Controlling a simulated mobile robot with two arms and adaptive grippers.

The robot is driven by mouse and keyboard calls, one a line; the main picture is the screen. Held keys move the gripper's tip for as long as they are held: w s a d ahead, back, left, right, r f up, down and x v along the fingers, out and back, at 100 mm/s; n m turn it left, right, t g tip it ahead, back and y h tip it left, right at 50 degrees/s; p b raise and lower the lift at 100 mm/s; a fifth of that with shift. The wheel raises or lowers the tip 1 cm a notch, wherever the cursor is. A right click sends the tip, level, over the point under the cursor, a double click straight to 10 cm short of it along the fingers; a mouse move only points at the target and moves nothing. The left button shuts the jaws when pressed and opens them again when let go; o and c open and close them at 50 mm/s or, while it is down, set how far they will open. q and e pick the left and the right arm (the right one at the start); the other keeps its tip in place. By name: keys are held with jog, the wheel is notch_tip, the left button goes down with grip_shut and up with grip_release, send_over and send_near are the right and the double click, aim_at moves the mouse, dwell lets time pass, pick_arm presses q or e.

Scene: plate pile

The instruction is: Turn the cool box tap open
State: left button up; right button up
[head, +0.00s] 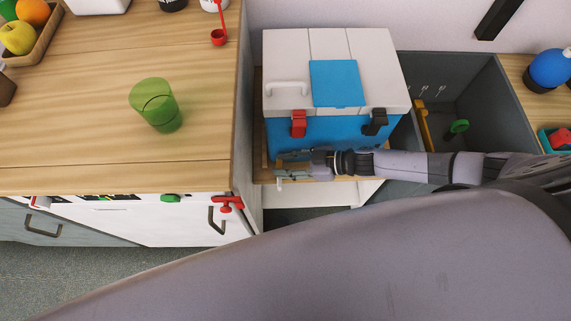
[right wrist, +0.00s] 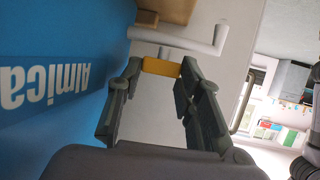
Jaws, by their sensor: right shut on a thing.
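The cool box (head: 285,131) has a blue body and a white lid, and its lid is closed. Its blue side with upside-down white lettering (right wrist: 45,85) fills the left of the right wrist view. My right gripper (head: 284,166) is at the front of the box, low on its left part. In the right wrist view its fingers (right wrist: 160,68) are shut on a small yellow-orange piece, which looks like the tap handle (right wrist: 161,67). A white pipe-like tap part (right wrist: 190,42) shows just beyond the fingertips. In the head view the gripper hides most of the tap. My left gripper is not in view.
A wooden counter (head: 80,100) with a green glass (head: 156,104) stands left of the box. A red clamp-like thing (head: 229,203) is at the counter's front corner. A grey sink (head: 480,90) lies right of the box. My grey arm crosses the foreground.

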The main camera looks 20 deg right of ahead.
jog(key=shift+w+n+g, duration=0.1)
jog(key=shift+n+g, duration=0.2)
jog(key=o, duration=0.9)
jog(key=v, duration=0.7)
jog(key=shift+d, duration=0.25)
jog(key=shift+c, duration=0.7)
